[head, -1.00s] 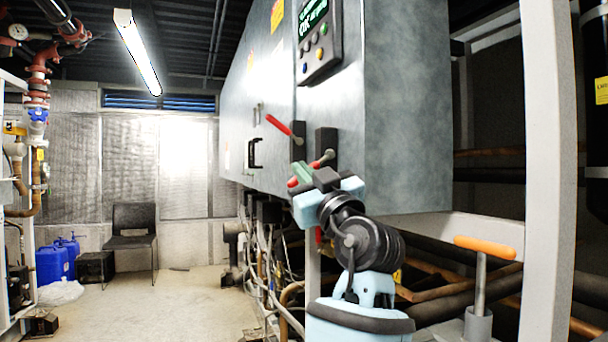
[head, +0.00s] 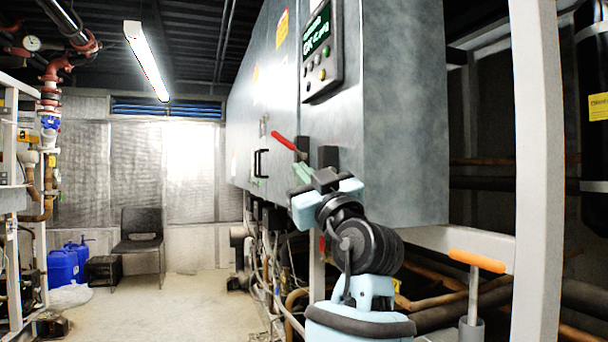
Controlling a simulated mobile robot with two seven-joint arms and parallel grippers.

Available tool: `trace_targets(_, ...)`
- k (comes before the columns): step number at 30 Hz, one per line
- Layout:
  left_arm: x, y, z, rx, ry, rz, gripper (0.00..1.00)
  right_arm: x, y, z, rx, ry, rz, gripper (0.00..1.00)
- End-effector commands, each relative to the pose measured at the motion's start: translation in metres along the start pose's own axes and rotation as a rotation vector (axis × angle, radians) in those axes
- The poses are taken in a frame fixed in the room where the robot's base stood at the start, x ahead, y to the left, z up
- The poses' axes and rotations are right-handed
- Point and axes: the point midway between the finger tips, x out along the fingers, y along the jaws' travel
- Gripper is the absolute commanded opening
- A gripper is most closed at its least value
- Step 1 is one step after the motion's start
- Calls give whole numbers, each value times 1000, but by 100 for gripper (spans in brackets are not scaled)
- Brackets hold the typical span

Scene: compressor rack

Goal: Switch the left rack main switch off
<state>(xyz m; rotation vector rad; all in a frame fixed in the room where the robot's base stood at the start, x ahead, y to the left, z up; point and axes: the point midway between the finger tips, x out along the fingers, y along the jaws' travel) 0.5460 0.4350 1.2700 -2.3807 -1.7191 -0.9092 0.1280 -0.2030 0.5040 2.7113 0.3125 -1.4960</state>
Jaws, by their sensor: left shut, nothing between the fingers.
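Two rotary switches sit side by side on the front of the grey cabinet (head: 405,130). The left switch (head: 300,147) has a dark base and a red handle (head: 283,142) slanting up to the left. The right switch (head: 328,157) shows only the upper part of its dark base; its handle is hidden behind my gripper. My left gripper (head: 304,174) is shut and empty, just below the switches and close to the cabinet front. I cannot tell whether it touches a handle. My right gripper is out of view.
A control panel (head: 322,48) with a lit display and buttons is above the switches. An orange-handled valve (head: 477,261) and a white post (head: 538,180) stand at right. Cables and pipes run below the cabinet. The floor (head: 175,305) at left is clear up to a chair (head: 138,238).

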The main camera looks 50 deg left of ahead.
Motion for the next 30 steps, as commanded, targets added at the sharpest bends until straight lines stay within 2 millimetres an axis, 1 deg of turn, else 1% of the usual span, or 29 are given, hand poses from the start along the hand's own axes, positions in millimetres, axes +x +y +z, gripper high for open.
trace_targets(1, -14, 2, 6, 3, -6, 4, 0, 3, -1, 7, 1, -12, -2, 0)
trace_targets(3, -28, 4, 6, 4, -5, 3, 0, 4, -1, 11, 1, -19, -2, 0)
trace_targets(6, -46, 8, 5, 4, -5, 2, 0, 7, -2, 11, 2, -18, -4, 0)
trace_targets(9, -61, 10, 4, 3, -6, 1, 0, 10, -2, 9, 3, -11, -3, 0)
trace_targets(12, -71, 12, 3, 4, -4, 0, 0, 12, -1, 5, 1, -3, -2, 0)
trace_targets(18, -80, 13, 2, 2, -4, -1, 0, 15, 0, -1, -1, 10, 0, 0)
trace_targets(30, -80, 13, 2, 2, -4, -1, 0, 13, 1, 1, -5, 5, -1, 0)
